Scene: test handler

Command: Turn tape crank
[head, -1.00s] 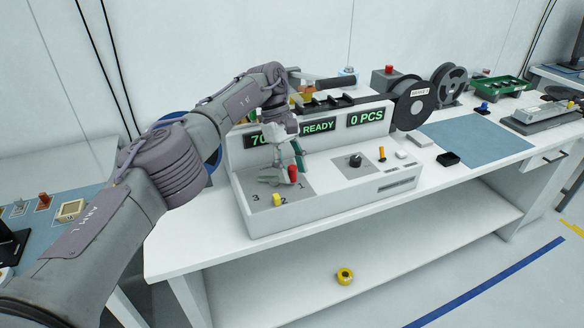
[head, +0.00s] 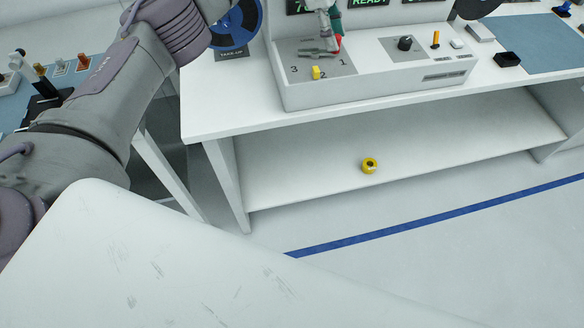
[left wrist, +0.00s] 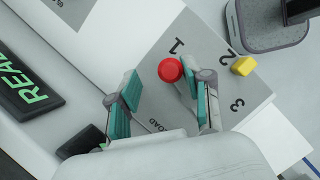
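I cannot make out a tape crank in either view now; the upper part of the machine is cut off in the head view. The blue take-up reel (head: 236,27) shows at the machine's left end. My left gripper (head: 325,48) is low over the grey numbered pad. In the left wrist view its teal fingers (left wrist: 165,88) stand apart, with a red round piece (left wrist: 171,69) between or just beyond their tips, near the number 1. I cannot tell whether they touch it. My right gripper is not in view.
A yellow piece (head: 316,72) stands near number 2. A yellow tape roll (head: 369,166) lies on the lower shelf. A black tray (head: 507,59) is on the bench.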

